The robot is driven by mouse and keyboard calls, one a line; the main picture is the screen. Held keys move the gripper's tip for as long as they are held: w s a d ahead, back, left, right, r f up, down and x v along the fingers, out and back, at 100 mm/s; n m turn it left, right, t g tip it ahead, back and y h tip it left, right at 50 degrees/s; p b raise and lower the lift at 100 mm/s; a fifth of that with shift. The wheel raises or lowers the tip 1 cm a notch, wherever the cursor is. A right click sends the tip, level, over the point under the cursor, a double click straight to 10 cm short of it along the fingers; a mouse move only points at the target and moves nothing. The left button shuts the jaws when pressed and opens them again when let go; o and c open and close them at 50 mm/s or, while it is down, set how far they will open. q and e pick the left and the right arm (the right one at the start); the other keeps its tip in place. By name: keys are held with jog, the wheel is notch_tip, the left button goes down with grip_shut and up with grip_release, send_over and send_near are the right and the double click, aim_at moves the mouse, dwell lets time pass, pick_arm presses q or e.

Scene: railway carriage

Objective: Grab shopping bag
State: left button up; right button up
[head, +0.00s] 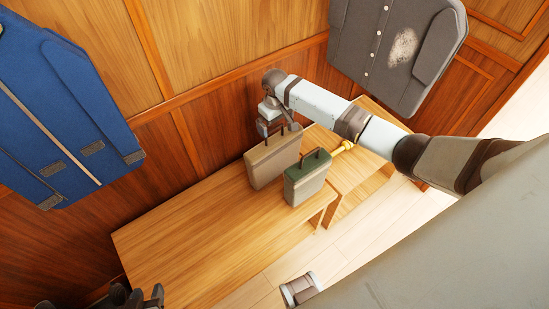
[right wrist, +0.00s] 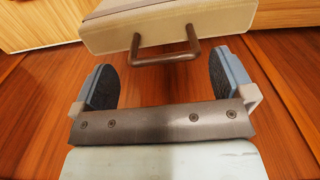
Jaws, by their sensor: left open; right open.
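A beige bag (head: 273,162) with a dark handle stands upright on the wooden bench, near the wall. A green bag (head: 306,182) with a dark handle stands just right of it. My right gripper (head: 271,124) is open at the top of the beige bag. In the right wrist view, the beige bag (right wrist: 170,22) has its brown handle (right wrist: 166,57) between the two spread fingers, with a gap on each side. My left gripper (head: 136,297) is open and empty at the bottom left edge, partly cut off, far from both bags.
The wooden bench (head: 190,225) is clear left of the bags. A blue coat (head: 62,115) and a grey coat (head: 393,48) hang on the panelled wall. A yellow item (head: 343,147) sits behind the green bag, below my right arm.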

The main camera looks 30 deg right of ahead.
aim_at(274, 140)
notch_tip(274, 140, down, 5)
jog(key=shift+a, duration=0.15)
jog(key=c, duration=1.2)
